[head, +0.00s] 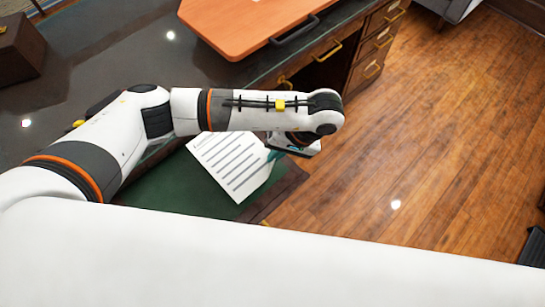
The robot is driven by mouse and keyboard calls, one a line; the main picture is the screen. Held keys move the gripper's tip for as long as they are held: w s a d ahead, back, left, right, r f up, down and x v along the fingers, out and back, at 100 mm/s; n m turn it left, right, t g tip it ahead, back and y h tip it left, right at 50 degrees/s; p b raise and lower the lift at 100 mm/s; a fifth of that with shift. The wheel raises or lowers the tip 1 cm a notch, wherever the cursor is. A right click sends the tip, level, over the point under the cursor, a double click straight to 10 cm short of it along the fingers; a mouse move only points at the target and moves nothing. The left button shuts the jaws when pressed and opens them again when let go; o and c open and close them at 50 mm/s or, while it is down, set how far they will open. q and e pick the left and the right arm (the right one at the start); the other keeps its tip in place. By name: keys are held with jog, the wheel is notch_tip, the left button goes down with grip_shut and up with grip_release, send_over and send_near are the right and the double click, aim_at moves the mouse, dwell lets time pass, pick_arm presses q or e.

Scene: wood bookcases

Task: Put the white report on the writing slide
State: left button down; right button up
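The white report (232,165), a sheet with dark printed lines, is over a green panel with a brown border, which looks like the writing slide (178,185). I cannot tell whether the report lies flat on the panel or is held just above it. My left gripper (276,153) points down at the report's right edge and seems to touch it. Its fingers are mostly hidden under the wrist, so I cannot see whether they are closed on the paper. My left forearm covers the report's top edge. My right gripper is not in view.
An orange-brown board (245,22) with a black handle sits on the dark desk top (110,60). Drawers with brass handles (375,45) are at upper right. A brown box (20,48) is at far left. Open wooden floor (430,150) fills the right.

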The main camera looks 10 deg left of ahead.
aim_at(275, 169)
pick_arm(q)
jog(key=shift+f, duration=2.25)
jog(key=shift+f+b, duration=0.2)
jog(key=shift+b, duration=0.2)
jog(key=c, duration=1.7)
grip_release()
jog(key=v, duration=1.2)
jog(key=shift+r, duration=0.2)
